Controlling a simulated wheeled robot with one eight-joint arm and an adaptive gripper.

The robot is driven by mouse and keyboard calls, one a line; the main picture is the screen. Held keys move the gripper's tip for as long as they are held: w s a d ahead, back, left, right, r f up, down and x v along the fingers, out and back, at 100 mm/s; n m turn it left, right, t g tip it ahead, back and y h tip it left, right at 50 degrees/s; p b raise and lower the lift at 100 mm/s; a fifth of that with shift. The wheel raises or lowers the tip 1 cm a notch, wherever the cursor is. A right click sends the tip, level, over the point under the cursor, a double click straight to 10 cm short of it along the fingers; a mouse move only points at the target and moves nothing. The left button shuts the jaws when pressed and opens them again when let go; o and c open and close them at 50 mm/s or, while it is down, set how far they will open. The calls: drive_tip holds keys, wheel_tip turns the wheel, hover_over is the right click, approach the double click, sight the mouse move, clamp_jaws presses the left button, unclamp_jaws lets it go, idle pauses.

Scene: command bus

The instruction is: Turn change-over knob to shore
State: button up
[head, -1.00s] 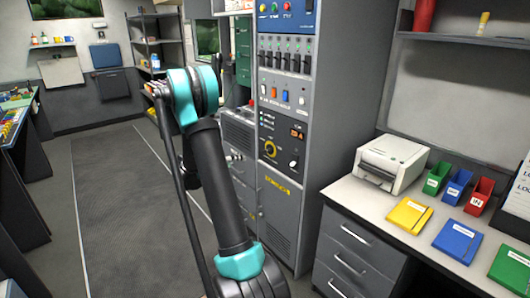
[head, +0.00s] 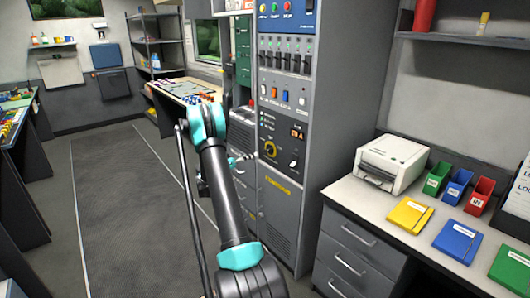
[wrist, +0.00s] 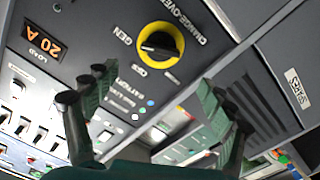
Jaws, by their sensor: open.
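The change-over knob (wrist: 160,45) shows in the wrist view as a black grip inside a yellow ring. The labels "CHANGE-OVER" and "GEN" are printed around it, and the picture is tilted. I cannot tell for sure which label the knob points at. In the head view the knob (head: 270,149) is on the lower front of the tall grey cabinet. My gripper (wrist: 155,80) is open and empty. Its two green-padded fingers are spread, with the knob beyond and between them, apart from it. In the head view my gripper is small and partly hidden beside the cabinet.
The cabinet (head: 290,205) also carries a "20 A" display (wrist: 45,42), switches and indicator lights. A counter with a white printer (head: 390,160), small bins and folders stands at right. The floor mat (head: 125,190) at left is clear.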

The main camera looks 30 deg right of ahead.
sight(268, 150)
drive_tip(key=d, duration=1)
drive_tip(key=shift+w+d, duration=0.3)
drive_tip(key=shift+w, duration=0.1)
drive_tip(key=c, duration=1.2)
drive_tip(key=shift+o, duration=0.2)
